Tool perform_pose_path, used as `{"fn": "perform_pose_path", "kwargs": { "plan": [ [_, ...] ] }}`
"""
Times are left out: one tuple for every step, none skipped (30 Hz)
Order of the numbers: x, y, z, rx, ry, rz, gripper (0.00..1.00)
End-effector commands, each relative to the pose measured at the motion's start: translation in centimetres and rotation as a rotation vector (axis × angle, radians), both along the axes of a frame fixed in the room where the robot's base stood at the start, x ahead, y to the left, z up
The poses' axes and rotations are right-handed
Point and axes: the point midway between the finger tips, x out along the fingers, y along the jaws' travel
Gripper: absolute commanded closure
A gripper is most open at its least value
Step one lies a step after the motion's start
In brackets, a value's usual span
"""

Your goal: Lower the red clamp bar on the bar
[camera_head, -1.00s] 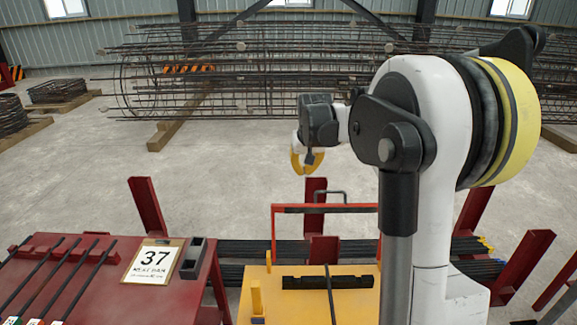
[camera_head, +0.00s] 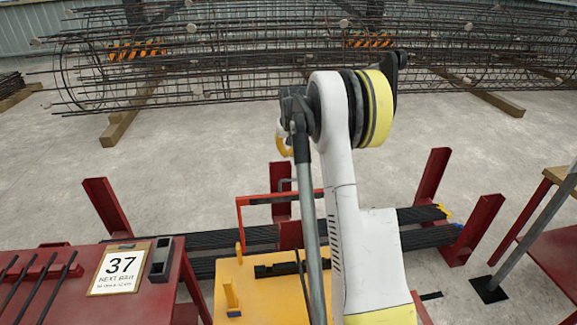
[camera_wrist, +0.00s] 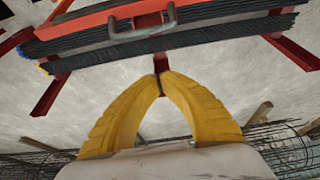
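A thin dark bar (camera_head: 303,283) rests across the black notched block (camera_head: 268,270) on the bench; my arm hides part of both. My gripper (camera_wrist: 160,77) has two yellow fingers whose tips meet, with nothing between them. In the head view it is partly hidden behind my arm, above and beyond the clamp bar, apart from it.
Bundles of dark bars (camera_head: 420,237) lie between red posts (camera_head: 107,207) behind the bench. A red table (camera_head: 60,300) at left holds several bars, a "37" sign (camera_head: 121,266) and a dark holder (camera_head: 161,259). A large rebar cage (camera_head: 220,60) stands at the back. Floor between is clear.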

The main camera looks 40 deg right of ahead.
Motion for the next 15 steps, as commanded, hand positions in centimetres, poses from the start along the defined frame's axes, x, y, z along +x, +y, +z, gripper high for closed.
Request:
{"fn": "perform_pose_path", "kwargs": {
  "plan": [
    [0.2, -0.1, -0.7, 0.000, 0.000, 0.000, 1.00],
    [0.3, -0.2, -1.1, 0.000, 0.000, 0.000, 1.00],
    [0.5, -0.3, -1.7, 0.000, 0.000, 0.000, 1.00],
    [0.7, -0.4, -2.3, 0.000, 0.000, 0.000, 1.00],
    [0.8, -0.5, -2.8, 0.000, 0.000, 0.000, 1.00],
    [1.1, -0.7, -3.7, 0.000, 0.000, 0.000, 1.00],
    [1.3, -0.8, -4.3, 0.000, 0.000, 0.000, 1.00],
    [1.5, -0.9, -4.9, 0.000, 0.000, 0.000, 1.00],
    [1.8, -1.1, -5.8, 0.000, 0.000, 0.000, 1.00],
    [2.0, -1.2, -6.4, 0.000, 0.000, 0.000, 1.00],
    [2.2, -1.3, -7.0, 0.000, 0.000, 0.000, 1.00],
    [2.4, -1.5, -7.8, 0.000, 0.000, 0.000, 1.00],
    [2.6, -1.6, -8.4, 0.000, 0.000, 0.000, 1.00],
    [2.8, -1.7, -8.9, 0.000, 0.000, 0.000, 1.00],
    [2.7, -1.7, -9.3, 0.000, 0.000, 0.000, 1.00]
  ]
}}
